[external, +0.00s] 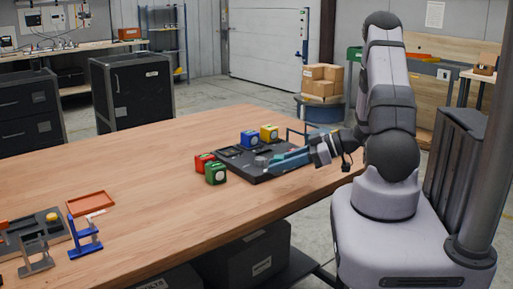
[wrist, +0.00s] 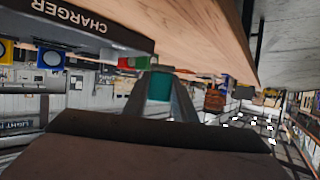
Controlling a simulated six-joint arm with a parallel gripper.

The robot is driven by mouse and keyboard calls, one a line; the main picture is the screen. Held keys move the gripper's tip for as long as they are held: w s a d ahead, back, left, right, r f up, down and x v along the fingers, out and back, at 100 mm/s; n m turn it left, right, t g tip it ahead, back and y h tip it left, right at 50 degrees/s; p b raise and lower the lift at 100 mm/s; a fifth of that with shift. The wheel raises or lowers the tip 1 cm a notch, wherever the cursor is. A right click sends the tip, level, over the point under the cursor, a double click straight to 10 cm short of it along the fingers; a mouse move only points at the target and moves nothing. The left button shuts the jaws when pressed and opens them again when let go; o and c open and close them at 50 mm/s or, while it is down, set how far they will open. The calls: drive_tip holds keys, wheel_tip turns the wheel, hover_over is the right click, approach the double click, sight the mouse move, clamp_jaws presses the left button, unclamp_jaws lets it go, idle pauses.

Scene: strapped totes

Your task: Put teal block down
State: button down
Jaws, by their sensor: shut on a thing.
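The teal block (wrist: 160,86) sits between the two fingers of my gripper (wrist: 163,92) in the wrist view, which looks upside down. My gripper is shut on it. In the external view my gripper (external: 280,159) reaches left, low over the dark charger tray (external: 266,176) near the table's right edge. The teal block is too small and covered there to make out clearly. I cannot tell whether it touches the tray.
A red block (external: 204,163) and a green block (external: 215,173) stand by the tray's left side. A blue block (external: 250,139) and a yellow block (external: 269,133) stand at its far side. The middle of the wooden table (external: 130,165) is clear.

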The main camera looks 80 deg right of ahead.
sight(280, 189)
drive_tip(key=shift+f, duration=0.5)
drive_tip(key=shift+f, duration=0.1)
drive_tip(key=shift+f, duration=1.95)
drive_tip(key=shift+f, duration=0.15)
drive_tip(key=c, duration=1.5)
unclamp_jaws()
drive_tip(key=shift+o, duration=0.2)
drive_tip(key=shift+s+r, duration=0.15)
drive_tip(key=shift+r, duration=0.05)
drive_tip(key=b+v, duration=0.2)
drive_tip(key=v, duration=0.9)
drive_tip(key=shift+s, duration=0.35)
